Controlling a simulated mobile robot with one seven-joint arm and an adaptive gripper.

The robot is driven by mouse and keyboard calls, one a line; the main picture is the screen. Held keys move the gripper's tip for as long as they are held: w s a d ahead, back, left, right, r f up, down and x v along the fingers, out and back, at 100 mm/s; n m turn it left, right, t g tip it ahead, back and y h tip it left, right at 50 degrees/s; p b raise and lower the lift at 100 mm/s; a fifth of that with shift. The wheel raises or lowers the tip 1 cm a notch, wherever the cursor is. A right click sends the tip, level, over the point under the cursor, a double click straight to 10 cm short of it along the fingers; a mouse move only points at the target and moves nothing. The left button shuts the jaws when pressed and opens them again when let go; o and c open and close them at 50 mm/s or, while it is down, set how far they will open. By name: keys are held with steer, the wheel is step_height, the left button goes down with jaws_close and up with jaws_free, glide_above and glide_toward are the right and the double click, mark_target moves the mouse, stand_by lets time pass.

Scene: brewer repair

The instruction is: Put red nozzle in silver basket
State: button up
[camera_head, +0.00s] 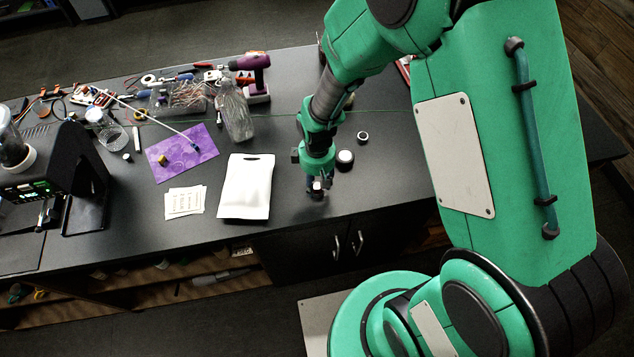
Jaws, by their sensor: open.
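My gripper (318,189) points down near the front edge of the dark table, right of a white pouch. It is small in view and open, with no held object clearly visible. I cannot make out a red nozzle with certainty; small red bits show among the clutter at the back left. A round, see-through mesh-like vessel (114,138) stands left of the purple mat (197,157). It may be the silver basket, but I cannot tell for sure.
A white pouch (245,190) and paper cards (184,202) lie in front. A black machine (58,165) stands left. A clear bottle (234,112), purple drill (249,65) and parts bin (180,98) stand behind. A round black-and-white piece (345,157) and ring (363,137) lie near my gripper.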

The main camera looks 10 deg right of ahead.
stand_by(0.3)
steer(key=shift+r+p, duration=2.2)
steer(key=shift+r, duration=1.3)
steer(key=shift+r, duration=0.1)
steer(key=shift+w+r, duration=0.1)
steer(key=shift+r, duration=0.1)
step_height(320, 180, up, 8)
steer(key=m+t+b, duration=0.1)
steer(key=m+b, duration=0.1)
steer(key=b, duration=0.2)
glide_above(317, 185)
steer(key=d, duration=0.2)
steer(key=s+d+r+m+t+b, duration=0.2)
steer(key=s+d+r+b, duration=0.1)
steer(key=r, duration=0.5)
steer(key=s+d+r+m+t+b, duration=0.1)
steer(key=s+d+r+m+b, duration=0.1)
steer(key=s, duration=0.5)
steer(key=s+d+r+m+t+b, duration=0.1)
steer(key=s+d+r+m+b, duration=0.1)
steer(key=s+r, duration=0.5)
steer(key=shift+s+d+m+t+b, duration=0.25)
steer(key=shift+m+b, duration=0.25)
steer(key=shift+b, duration=0.75)
